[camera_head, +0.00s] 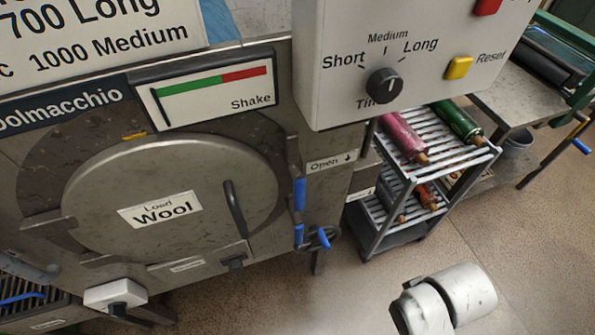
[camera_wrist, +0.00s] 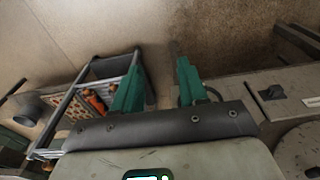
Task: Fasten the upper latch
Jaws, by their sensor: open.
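The machine's round grey door (camera_head: 165,200), labelled "Load Wool", sits flat in its frame and looks closed. At its right edge is an upright blue latch handle (camera_head: 299,193), taken as the upper latch, beside the "Open" label (camera_head: 331,162). A shorter blue piece (camera_head: 299,235) is just below it. I cannot tell whether the latch grips the door. My gripper (camera_wrist: 157,85) shows only in the wrist view. Its two green fingers are apart with nothing between them, pointing over bare floor. The blue latch is not visible in the wrist view.
A blue handwheel (camera_head: 322,238) sticks out low beside the latches. A rack (camera_head: 440,135) with coloured rolls stands to the right; it also shows in the wrist view (camera_wrist: 85,88). A control box (camera_head: 400,55) overhangs the upper right.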

